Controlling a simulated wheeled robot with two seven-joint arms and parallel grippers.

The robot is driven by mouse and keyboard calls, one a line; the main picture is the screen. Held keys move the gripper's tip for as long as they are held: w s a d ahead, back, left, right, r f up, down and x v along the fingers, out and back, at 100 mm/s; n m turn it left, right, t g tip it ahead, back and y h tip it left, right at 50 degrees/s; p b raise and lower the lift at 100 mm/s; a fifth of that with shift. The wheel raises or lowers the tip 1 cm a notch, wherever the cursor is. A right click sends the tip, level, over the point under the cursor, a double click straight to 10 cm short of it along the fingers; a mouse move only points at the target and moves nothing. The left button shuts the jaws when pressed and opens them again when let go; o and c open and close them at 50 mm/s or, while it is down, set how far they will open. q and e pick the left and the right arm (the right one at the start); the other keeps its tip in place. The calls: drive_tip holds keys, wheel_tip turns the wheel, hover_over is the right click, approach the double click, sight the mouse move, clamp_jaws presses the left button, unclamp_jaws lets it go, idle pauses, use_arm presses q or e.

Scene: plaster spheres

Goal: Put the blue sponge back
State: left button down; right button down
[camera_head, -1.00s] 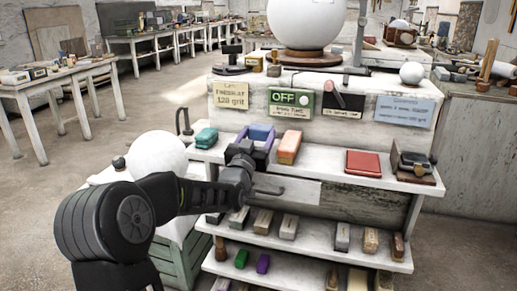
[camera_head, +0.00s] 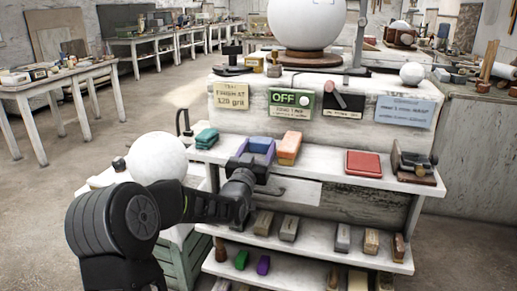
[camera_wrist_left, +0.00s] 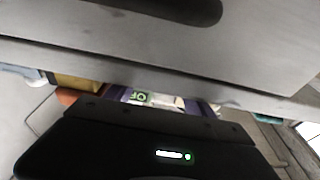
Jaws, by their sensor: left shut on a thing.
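The blue sponge (camera_head: 262,146) shows blue-violet in the head view, at the front of the upper shelf between a teal block and an orange block. My left gripper (camera_head: 248,164) is at its near side, shut on it and hiding part of it. I cannot tell whether the sponge rests fully on the shelf board. In the left wrist view, the black gripper body fills the bottom, and violet parts of the sponge (camera_wrist_left: 116,92) show just beyond it. My right gripper is not in view.
A red flat pad (camera_head: 364,164) lies further right on the upper shelf (camera_head: 325,164). Several blocks stand on the lower shelves. A white sphere (camera_head: 157,158) is left, beside my arm.

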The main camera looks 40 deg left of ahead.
use_arm(q)
drive_tip(key=c, duration=0.6)
unclamp_jaws()
drive_tip(key=shift+c, duration=0.2)
drive_tip(key=shift+r+p, duration=0.15)
drive_tip(key=shift+p, duration=0.15)
drive_tip(key=b+v, duration=0.1)
drive_tip(key=v, duration=1.1)
